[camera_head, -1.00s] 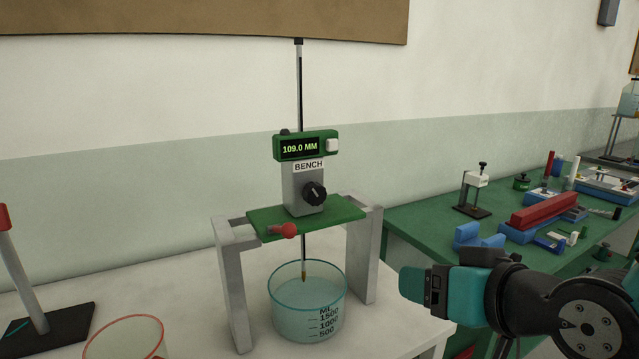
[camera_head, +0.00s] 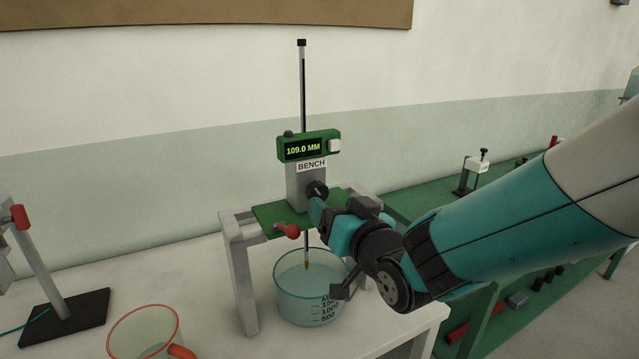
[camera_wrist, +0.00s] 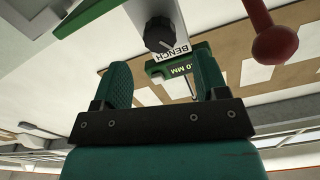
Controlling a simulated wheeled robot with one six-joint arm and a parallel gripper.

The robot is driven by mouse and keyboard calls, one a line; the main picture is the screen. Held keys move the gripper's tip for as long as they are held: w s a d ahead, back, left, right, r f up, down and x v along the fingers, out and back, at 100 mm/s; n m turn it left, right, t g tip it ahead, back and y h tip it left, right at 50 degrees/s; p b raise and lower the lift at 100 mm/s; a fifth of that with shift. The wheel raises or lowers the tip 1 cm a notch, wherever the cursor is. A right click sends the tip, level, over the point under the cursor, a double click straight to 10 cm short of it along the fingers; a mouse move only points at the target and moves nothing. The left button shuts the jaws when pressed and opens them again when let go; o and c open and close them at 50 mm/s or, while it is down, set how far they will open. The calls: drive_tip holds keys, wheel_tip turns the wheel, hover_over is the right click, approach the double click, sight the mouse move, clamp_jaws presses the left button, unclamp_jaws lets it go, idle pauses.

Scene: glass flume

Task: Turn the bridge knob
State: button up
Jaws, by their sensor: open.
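The bridge knob (camera_head: 317,190) is a black round knob on the grey block below the BENCH label (camera_head: 311,166). In the wrist view the knob (camera_wrist: 160,33) shows just ahead of my gripper, between the lines of its two fingers. The green display (camera_head: 308,147) above it reads 109.0 MM. My gripper (camera_head: 316,207) is open, its teal fingers right by the knob in the head view and partly covering the block. In the wrist view my gripper (camera_wrist: 165,80) has wide-apart, empty fingers. I cannot tell whether a finger touches the knob.
A red-ended lever (camera_head: 287,231) sticks out of the green bridge plate (camera_head: 275,216). A glass beaker (camera_head: 308,290) of liquid stands below, with a rod dipping into it. A red-rimmed beaker (camera_head: 145,318) and a stand (camera_head: 68,317) are at left. A green bench (camera_head: 425,186) is at right.

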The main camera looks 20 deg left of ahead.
sight(321, 194)
drive_tip(key=p+x, duration=0.1)
drive_tip(key=x, duration=0.5)
drive_tip(key=shift+p, duration=0.4)
drive_tip(key=shift+c, duration=0.3)
drive_tip(key=c, duration=0.9)
drive_tip(key=m+b, duration=0.1)
drive_tip(key=b, duration=0.1)
drive_tip(key=m+b, duration=0.1)
drive_tip(key=b, duration=0.1)
drive_tip(key=shift+f, duration=0.35)
drive_tip(key=m+b, duration=0.2)
drive_tip(key=shift+w+r+b, duration=0.1)
drive_tip(key=shift+r+b, duration=0.1)
drive_tip(key=shift+b, duration=0.15)
drive_tip(key=shift+r+m, duration=0.2)
drive_tip(key=shift+m, duration=0.2)
